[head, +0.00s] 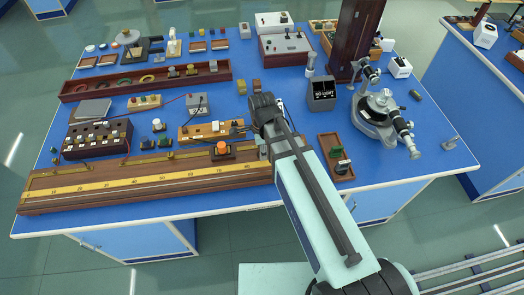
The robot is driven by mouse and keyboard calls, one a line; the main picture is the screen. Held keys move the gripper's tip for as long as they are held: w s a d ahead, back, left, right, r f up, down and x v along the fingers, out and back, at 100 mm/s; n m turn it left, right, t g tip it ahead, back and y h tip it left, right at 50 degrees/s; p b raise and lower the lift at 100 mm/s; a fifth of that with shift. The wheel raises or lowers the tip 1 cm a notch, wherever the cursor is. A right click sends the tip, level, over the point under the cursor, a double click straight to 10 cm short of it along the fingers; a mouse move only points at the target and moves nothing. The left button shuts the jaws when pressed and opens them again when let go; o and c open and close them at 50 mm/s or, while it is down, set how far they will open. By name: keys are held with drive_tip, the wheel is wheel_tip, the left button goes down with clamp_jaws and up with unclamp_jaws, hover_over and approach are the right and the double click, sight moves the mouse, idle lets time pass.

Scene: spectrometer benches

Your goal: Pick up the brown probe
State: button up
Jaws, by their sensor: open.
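I cannot pick out a brown probe for certain at this size. One candidate is a small dark brown block with an orange knob (221,149), standing on the long wooden board with a yellow scale (120,187). My gripper (262,104) is dark and reaches over the blue bench, to the right of and beyond that block. It is open, and I see nothing held between its fingers. My gripper and arm hide part of the bench and the right end of the scale board.
A wooden box with brass terminals (205,131) lies left of my gripper. A brown tray of small parts (328,142), a black "NO LIGHT" box (321,95) and a spectrometer (380,115) stand to the right. A long wooden trough (110,89) lies farther back.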

drive_tip(key=shift+f, duration=0.1)
clamp_jaws()
idle(0.4)
